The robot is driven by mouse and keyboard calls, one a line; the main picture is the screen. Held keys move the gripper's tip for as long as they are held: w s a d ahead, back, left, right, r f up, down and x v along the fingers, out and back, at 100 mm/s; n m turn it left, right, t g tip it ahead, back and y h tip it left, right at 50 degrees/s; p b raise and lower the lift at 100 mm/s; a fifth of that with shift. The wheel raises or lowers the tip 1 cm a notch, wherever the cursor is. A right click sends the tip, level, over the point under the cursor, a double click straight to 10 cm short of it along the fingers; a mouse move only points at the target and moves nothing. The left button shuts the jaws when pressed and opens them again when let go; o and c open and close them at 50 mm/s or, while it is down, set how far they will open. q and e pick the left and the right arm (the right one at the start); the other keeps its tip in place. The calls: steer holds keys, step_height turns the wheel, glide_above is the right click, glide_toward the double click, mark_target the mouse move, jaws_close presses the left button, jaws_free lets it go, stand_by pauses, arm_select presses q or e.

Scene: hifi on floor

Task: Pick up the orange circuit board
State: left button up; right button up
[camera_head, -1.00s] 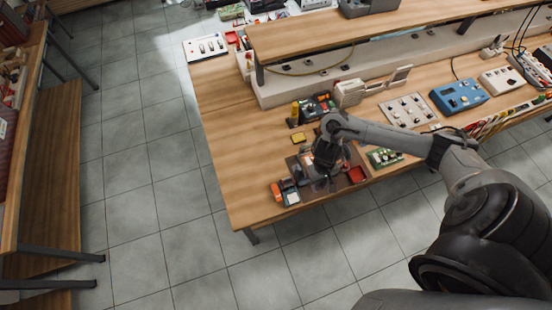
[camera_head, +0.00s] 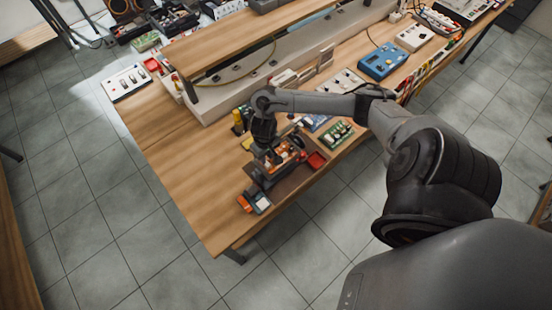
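The orange circuit board (camera_head: 288,153) appears to be the small orange piece with pale and dark parts on the brown mat on the wooden workbench. My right gripper (camera_head: 270,157) points down from the arm at the board's left side and hides part of that area. The fingers are dark and small against dark items, so I cannot tell whether they are open or touch the board. My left gripper is not in view.
An orange meter (camera_head: 247,203) lies near the bench's front edge. A raised shelf (camera_head: 240,43) runs behind. The bench's left part (camera_head: 165,135) is clear.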

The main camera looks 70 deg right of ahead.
mark_target(267, 164)
steer(key=shift+s+f, duration=0.1)
steer(key=shift+f, duration=2.3)
jaws_close()
steer(key=shift+r, duration=0.15)
